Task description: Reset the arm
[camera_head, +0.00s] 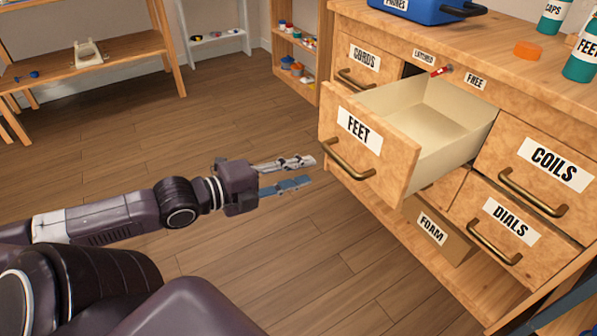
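My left gripper (306,172) reaches in from the left with its two fingers spread apart and nothing between them. It hangs over the wooden floor, just left of the pulled-out drawer labelled FEET (393,163) and apart from its brass handle (347,161). The FEET drawer stands well open, and the part of its inside that shows looks empty. My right gripper is not visible.
A blue case (415,11) and an orange lid (528,50) sit on top. Open floor (230,115) lies behind my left arm.

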